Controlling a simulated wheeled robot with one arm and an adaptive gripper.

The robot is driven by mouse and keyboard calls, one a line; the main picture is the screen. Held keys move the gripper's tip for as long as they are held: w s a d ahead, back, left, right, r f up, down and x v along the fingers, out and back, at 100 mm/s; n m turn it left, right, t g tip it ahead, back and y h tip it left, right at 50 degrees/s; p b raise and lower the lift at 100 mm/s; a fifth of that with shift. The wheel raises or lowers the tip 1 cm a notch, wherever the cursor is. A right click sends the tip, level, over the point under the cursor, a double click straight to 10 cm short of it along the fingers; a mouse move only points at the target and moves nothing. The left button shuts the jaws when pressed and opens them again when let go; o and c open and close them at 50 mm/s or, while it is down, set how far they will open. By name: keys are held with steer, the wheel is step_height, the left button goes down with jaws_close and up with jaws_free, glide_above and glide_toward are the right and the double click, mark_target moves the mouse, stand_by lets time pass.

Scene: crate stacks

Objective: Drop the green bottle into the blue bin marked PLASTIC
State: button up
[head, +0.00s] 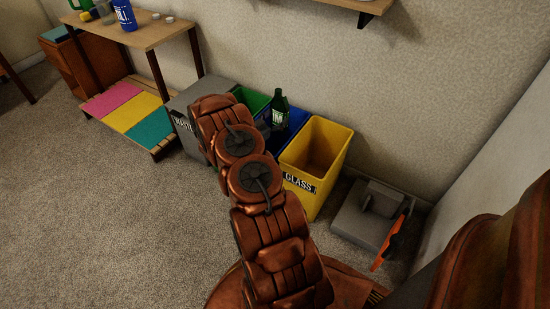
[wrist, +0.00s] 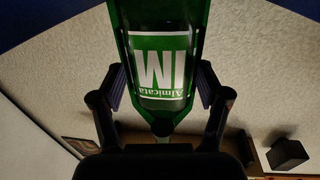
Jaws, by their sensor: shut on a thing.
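The green bottle (head: 280,101) with a white label stands upright over the blue bin (head: 297,119) in the head view. My gripper (wrist: 160,90) is shut on the green bottle, one finger on each side, and the bottle's label shows upside down in the wrist view (wrist: 160,65). In the head view my arm hides the front of the blue bin, so its PLASTIC mark cannot be read. I cannot tell how far the bottle's base is above or inside the rim.
The yellow GLASS bin (head: 325,140) stands right of the blue bin. A green bin (head: 253,100) and a grey bin (head: 183,105) stand left of it. A wooden table (head: 150,36) with several items is at the upper left. A grey object (head: 365,214) lies at the right.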

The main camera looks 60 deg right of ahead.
mark_target(276, 98)
steer(key=o, duration=0.8)
steer(key=shift+r, duration=0.1)
steer(key=shift+r, duration=4.9)
